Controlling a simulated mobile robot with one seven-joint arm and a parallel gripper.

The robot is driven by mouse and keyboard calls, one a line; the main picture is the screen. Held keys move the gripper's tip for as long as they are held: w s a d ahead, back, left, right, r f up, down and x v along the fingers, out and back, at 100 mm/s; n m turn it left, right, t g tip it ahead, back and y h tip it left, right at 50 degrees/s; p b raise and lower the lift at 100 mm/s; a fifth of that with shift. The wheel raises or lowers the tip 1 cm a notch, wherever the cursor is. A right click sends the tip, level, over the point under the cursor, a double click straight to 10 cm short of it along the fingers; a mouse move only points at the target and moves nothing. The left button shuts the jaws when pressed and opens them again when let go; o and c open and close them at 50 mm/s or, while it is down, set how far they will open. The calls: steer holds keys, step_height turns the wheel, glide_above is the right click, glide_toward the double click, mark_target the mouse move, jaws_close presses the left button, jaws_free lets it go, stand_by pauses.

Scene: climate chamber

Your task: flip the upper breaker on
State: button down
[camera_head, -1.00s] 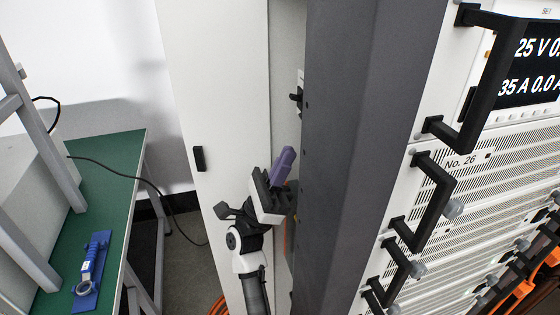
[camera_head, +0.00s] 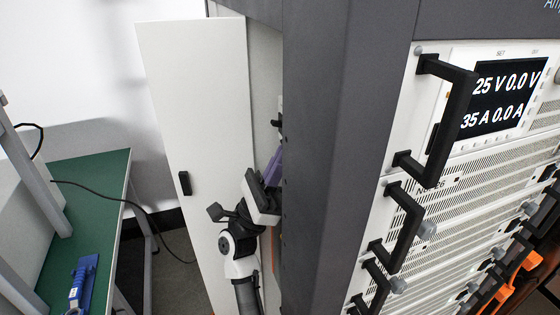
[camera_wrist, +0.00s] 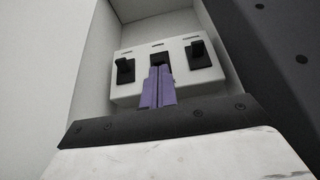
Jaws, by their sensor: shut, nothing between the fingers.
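In the wrist view a white breaker box (camera_wrist: 125,96) sits inside the cabinet with black switches side by side: a left one (camera_wrist: 123,67), a right one (camera_wrist: 199,54) and a middle dark slot (camera_wrist: 160,58) partly hidden by my fingers. I cannot tell which is the upper breaker or its position. My gripper (camera_wrist: 159,74) has its purple fingers shut and empty, with their tips in front of the middle slot; contact is unclear. In the head view my gripper (camera_head: 274,162) reaches behind the cabinet edge, below a small black part (camera_head: 278,122); the box is mostly hidden.
The open white cabinet door (camera_head: 195,110) stands left of my arm. The dark cabinet post (camera_head: 325,150) is close on the right, beside the rack front with black handles (camera_head: 450,120). A green table (camera_head: 95,190) with a blue tool (camera_head: 82,280) stands at far left.

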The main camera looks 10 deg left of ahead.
steer(key=shift+s+a+r+g+y, duration=0.25)
steer(key=shift+g+y, duration=0.15)
steer(key=shift+y, duration=0.2)
steer(key=shift+s+a+r+g+y, duration=0.1)
steer(key=shift+a+r+g+y, duration=0.1)
steer(key=shift+g+y, duration=0.3)
steer(key=shift+a+r+y, duration=0.1)
steer(key=shift+y, duration=0.4)
steer(key=shift+s+a+r+g+y, duration=0.15)
steer(key=shift+r+g+y, duration=0.1)
steer(key=shift+g+y, duration=0.25)
steer(key=shift+s+a+r+g+y, duration=0.1)
steer(key=shift+r+g+y, duration=0.1)
steer(key=shift+g+y, duration=0.3)
